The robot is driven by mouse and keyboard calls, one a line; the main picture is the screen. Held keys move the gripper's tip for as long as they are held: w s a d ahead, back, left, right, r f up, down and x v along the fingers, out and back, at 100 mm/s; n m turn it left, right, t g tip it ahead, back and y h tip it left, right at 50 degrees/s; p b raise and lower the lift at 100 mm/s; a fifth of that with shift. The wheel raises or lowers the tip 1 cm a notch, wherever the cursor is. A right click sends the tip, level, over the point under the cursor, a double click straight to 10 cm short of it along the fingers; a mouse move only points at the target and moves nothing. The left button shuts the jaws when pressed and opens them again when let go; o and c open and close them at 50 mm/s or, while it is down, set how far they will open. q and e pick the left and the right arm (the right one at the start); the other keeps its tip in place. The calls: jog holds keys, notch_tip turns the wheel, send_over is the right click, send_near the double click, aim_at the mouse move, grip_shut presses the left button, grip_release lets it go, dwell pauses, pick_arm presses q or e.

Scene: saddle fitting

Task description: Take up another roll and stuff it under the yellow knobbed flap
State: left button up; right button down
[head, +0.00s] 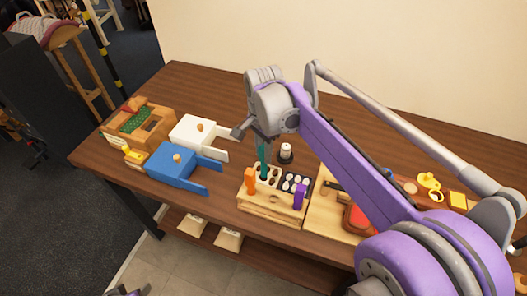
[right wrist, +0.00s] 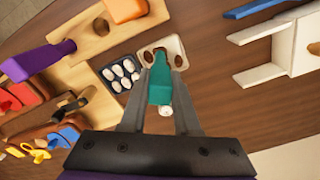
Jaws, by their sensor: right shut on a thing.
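My right gripper (head: 262,138) is shut on an upright teal piece (head: 263,162). The teal piece also shows between the fingers in the right wrist view (right wrist: 160,82). Its lower end is at a cream tray (right wrist: 173,44) holding brown oval pieces; whether it touches them I cannot tell. Beside it is a dark tray (head: 284,187) of several white oval pieces. A small yellow piece (head: 134,156) sits at the left, by a wooden box; I cannot tell whether it is the yellow knobbed flap. Only a grey bit of my left gripper (head: 127,291) shows at the bottom edge.
A wooden stand (head: 270,206) carries an orange handle (head: 250,179) and a purple handle (head: 300,198). Blue (head: 170,166) and white (head: 190,134) knobbed boxes stand left. A white spool (head: 286,151) stands behind. Yellow parts (head: 429,181) lie right.

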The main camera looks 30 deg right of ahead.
pick_arm(q)
jog(key=shift+w+r+p, duration=0.3)
jog(key=shift+r+p, duration=0.25)
jog(key=shift+r, duration=0.3)
jog(key=shift+w+r+p, duration=0.3)
jog(key=shift+r+p, duration=0.25)
jog(key=shift+r, duration=0.25)
jog(key=shift+w+r+p, duration=0.3)
jog(key=shift+r+p, duration=0.25)
jog(key=shift+r, duration=0.3)
pick_arm(e)
jog(key=shift+r, duration=3.3)
